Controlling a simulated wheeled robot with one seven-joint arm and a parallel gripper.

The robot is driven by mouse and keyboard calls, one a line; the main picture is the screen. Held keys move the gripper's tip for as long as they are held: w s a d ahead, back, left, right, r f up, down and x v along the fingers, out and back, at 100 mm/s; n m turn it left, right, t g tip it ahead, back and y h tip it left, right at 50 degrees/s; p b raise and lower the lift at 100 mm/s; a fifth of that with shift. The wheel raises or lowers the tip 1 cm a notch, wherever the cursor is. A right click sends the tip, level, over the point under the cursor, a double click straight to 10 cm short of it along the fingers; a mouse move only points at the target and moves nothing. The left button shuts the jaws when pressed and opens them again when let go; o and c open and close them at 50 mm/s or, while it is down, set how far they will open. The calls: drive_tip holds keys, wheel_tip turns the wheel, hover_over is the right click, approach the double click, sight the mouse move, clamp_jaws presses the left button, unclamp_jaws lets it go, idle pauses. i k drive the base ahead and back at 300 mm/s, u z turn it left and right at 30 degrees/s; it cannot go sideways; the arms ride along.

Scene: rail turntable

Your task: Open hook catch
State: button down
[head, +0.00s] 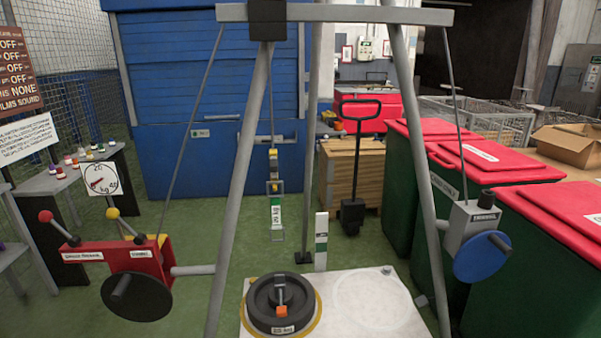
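A small hook assembly (273,187) with yellow parts hangs on a cable under the grey top beam. Below, apart from the loop, a black round weight (282,302) with an upright lug and an orange tab (281,311) sits on a pale base plate (390,320). My gripper is not in view.
Grey slanted legs (240,190) frame the hanging parts. A red winch box (128,260) with knobbed levers stands left, a grey box with a blue disc (482,256) right. Red-lidded green bins (480,155) line the right. A blue cabinet (190,160) stands behind.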

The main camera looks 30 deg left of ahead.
sight(273, 160)
drive_tip(key=i, duration=0.9)
drive_tip(key=u, duration=1.15)
